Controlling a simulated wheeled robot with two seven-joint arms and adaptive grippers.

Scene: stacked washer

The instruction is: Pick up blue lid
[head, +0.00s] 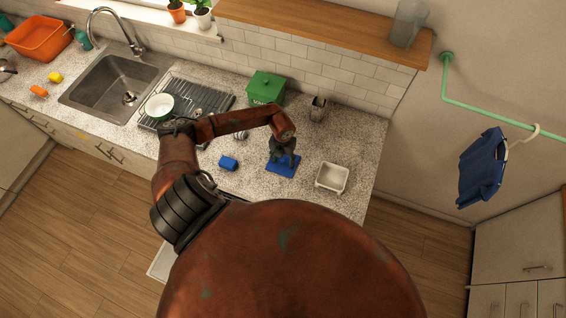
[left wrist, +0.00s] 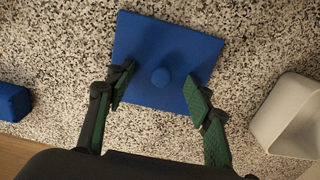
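The blue lid (head: 284,168) lies flat on the speckled counter, right of a small blue box. My left gripper (head: 283,157) is directly over the lid. I cannot tell whether the fingertips touch the lid. My right gripper is not seen.
The small blue box (head: 228,163) sits left of the lid, and a white square dish (head: 332,178) stands right of it near the counter's end. A green canister (head: 265,87), a drying rack (head: 213,100) with a bowl (head: 160,106), and a sink (head: 112,86) are farther back or left.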

